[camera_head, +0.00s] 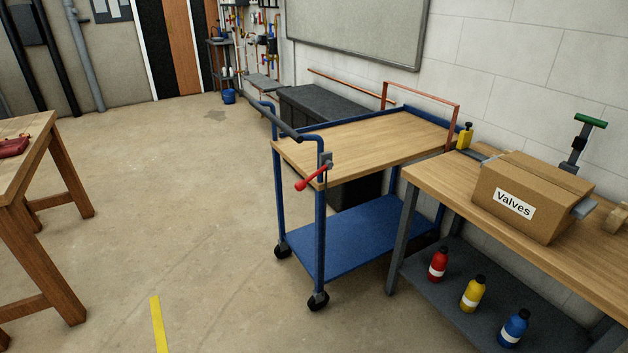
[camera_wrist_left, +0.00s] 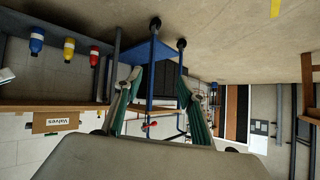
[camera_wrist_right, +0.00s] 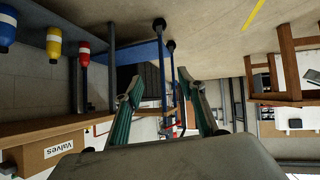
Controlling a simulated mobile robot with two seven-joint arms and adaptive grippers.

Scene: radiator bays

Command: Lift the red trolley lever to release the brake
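The red lever (camera_head: 312,178) is on the near corner post of the blue trolley (camera_head: 320,232), just below the wooden top. It slants down to the left to a thicker red grip. The trolley has a wooden top, a blue lower shelf and a dark push handle (camera_head: 275,122). Neither gripper shows in the head view. In the left wrist view, which is upside down, my left gripper (camera_wrist_left: 162,76) is open and empty, with the lever (camera_wrist_left: 151,125) small between its fingers. In the right wrist view my right gripper (camera_wrist_right: 164,88) is open and empty, with the trolley beyond it.
A wooden workbench (camera_head: 420,185) with a "Valves" box (camera_head: 530,195) stands right of the trolley, with red, yellow and blue bottles on its lower shelf. A wooden table (camera_head: 45,150) is at the left. The floor (camera_head: 180,200) between is clear, with a yellow strip (camera_head: 158,325).

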